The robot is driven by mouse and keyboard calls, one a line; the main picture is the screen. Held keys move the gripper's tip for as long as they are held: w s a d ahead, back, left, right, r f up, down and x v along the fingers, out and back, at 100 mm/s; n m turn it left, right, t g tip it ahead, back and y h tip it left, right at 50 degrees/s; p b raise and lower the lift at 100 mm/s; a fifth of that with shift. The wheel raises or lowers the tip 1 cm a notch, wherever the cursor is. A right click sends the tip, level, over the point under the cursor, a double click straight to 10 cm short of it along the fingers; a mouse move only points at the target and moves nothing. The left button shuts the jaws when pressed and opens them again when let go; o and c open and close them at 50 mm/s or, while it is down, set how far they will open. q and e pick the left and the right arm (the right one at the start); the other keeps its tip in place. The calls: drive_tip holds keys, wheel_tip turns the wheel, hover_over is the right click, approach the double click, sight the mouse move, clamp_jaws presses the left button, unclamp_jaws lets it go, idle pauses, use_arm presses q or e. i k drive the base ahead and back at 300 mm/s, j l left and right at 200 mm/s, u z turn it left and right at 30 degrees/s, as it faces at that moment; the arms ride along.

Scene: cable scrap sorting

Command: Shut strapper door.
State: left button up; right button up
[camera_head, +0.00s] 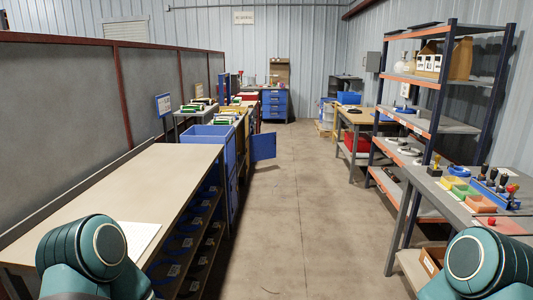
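A blue door panel (263,147) stands open, sticking out to the right into the aisle, some way ahead. It appears to belong to the row of blue cabinets or machines on the left; its hinge side is partly hidden, and I cannot read any strapper label. A blue open-topped bin or machine body (211,134) stands just in front of it. Only rounded teal links of my two arms show at the bottom left and bottom right. Neither gripper is in view, and neither arm touches the door.
A long bench (120,185) with shelves below runs along the left. At right are a tall shelf rack (425,125) and a table (462,207) with colored trays and stamps. The concrete aisle (285,210) between them is clear. A blue drawer cabinet (275,104) stands at the far end.

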sight(262, 145)
drive_tip(key=i+z, duration=0.15)
drive_tip(key=i, duration=8.3)
drive_tip(key=i+u, duration=0.2)
drive_tip(key=i, duration=0.25)
drive_tip(key=i+l+u, duration=0.2)
drive_tip(key=i, duration=0.2)
drive_tip(key=i+u, duration=0.2)
drive_tip(key=i, duration=0.25)
drive_tip(key=i+l+u, duration=0.2)
drive_tip(key=i, duration=0.2)
drive_tip(key=i+l, duration=0.05)
